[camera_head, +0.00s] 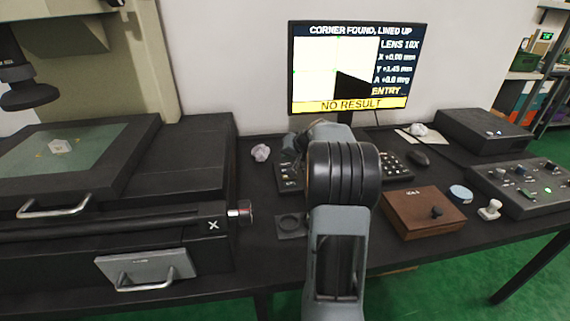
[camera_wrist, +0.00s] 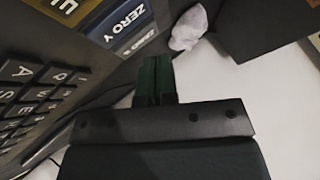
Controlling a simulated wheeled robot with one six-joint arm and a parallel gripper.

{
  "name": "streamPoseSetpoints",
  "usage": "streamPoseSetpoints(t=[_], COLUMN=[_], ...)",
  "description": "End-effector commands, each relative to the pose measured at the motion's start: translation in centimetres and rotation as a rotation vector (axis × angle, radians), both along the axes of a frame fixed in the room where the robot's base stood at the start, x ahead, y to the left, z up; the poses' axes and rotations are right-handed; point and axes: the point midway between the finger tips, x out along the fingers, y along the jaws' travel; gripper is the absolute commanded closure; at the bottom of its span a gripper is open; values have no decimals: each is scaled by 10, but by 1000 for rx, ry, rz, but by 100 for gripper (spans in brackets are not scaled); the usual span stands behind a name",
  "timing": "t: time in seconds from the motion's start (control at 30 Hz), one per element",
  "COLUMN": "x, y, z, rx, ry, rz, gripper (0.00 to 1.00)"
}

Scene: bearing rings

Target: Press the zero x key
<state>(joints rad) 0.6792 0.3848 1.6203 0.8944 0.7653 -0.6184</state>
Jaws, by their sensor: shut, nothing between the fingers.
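In the wrist view a key labelled ZERO Y (camera_wrist: 126,22) shows at the upper left. Beside it, nearer my gripper, is a key whose label starts with ZERO (camera_wrist: 138,43); its last letter is too small to read surely. My gripper (camera_wrist: 158,62) is shut and empty, its dark green fingers close beside that key; I cannot tell whether they touch. The control panel's left end (camera_head: 289,180) and right end (camera_head: 398,167) show in the head view. My arm hides its middle and my gripper there.
The monitor (camera_head: 405,88) behind reads "NO RESULT". A wooden box (camera_head: 425,212) and a grey control box (camera_head: 524,190) stand at right. The measuring stage (camera_head: 100,185) fills the left.

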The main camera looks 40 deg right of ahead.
Motion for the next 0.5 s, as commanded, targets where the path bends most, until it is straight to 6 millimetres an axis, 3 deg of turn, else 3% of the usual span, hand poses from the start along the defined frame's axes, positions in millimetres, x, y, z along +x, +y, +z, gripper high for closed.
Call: streamPoseSetpoints(t=[0.5], x=[0], y=[0], z=[7], rx=[-2], ry=[-1], rz=[1], gripper=[100])
